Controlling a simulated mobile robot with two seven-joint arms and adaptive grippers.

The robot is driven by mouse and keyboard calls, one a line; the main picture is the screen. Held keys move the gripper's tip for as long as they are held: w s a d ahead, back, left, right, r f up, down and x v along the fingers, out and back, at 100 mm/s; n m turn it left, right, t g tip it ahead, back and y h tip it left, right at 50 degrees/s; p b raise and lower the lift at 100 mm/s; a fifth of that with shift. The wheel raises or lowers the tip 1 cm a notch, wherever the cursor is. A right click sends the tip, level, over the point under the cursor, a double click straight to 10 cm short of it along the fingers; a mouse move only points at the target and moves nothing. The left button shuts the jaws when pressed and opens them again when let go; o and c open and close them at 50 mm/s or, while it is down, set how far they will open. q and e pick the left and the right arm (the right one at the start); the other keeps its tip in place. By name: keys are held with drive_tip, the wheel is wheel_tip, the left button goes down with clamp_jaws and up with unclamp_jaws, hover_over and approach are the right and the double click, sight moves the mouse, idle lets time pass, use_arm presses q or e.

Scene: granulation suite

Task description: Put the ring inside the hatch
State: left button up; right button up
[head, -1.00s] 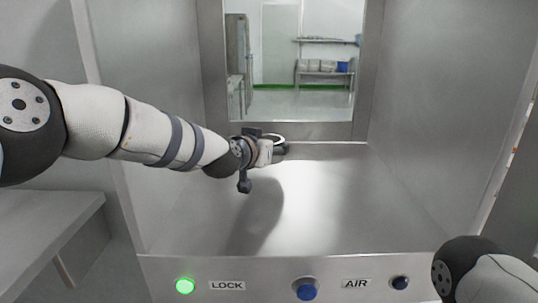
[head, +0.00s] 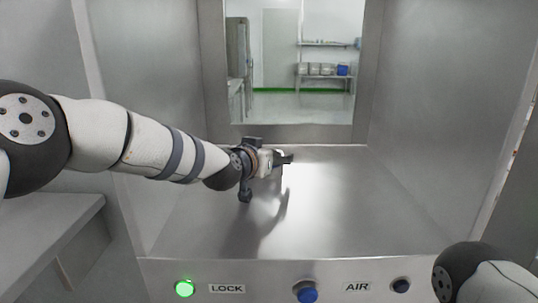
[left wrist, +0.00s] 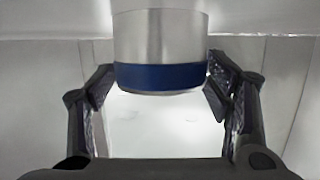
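The ring is a steel band with a dark blue stripe. In the left wrist view the ring (left wrist: 160,42) lies between the two fingers of my left gripper (left wrist: 160,85), close to both tips. I cannot tell whether the pads press on it or stand just clear. In the head view my left gripper (head: 287,158) is inside the hatch (head: 340,215), low over its back floor. A dark finger hides most of the ring (head: 280,153) there; whether the ring touches the floor is unclear. My right gripper is out of view; only part of that arm shows.
The hatch has steel side walls and a back window (head: 290,60) onto another room. Its front panel carries a lit green LOCK lamp (head: 184,288), a blue button (head: 306,291) and a dark AIR button (head: 401,284). The hatch floor is clear at front and right.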

use_arm(q)
drive_tip(key=shift+s+d+f, duration=0.1)
drive_tip(key=shift+s+f, duration=0.1)
drive_tip(key=shift+f, duration=0.9)
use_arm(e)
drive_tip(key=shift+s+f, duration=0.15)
use_arm(q)
drive_tip(key=shift+r, duration=0.35)
drive_tip(key=s+a+r+p, duration=0.1)
drive_tip(key=s, duration=0.1)
drive_tip(key=s+r+p, duration=0.1)
drive_tip(key=r+p, duration=0.1)
drive_tip(key=s+a+r+p, duration=0.1)
drive_tip(key=s+r, duration=0.1)
drive_tip(key=shift+s+a+r, duration=0.2)
drive_tip(key=shift+s+a, duration=0.1)
drive_tip(key=shift+s, duration=0.05)
drive_tip(key=s, duration=0.1)
drive_tip(key=s+a, duration=0.1)
drive_tip(key=s, duration=0.2)
drive_tip(key=shift+a+f, duration=0.3)
drive_tip(key=shift+f, duration=0.05)
drive_tip(key=shift+s+a+r, duration=0.1)
drive_tip(key=shift+s, duration=0.15)
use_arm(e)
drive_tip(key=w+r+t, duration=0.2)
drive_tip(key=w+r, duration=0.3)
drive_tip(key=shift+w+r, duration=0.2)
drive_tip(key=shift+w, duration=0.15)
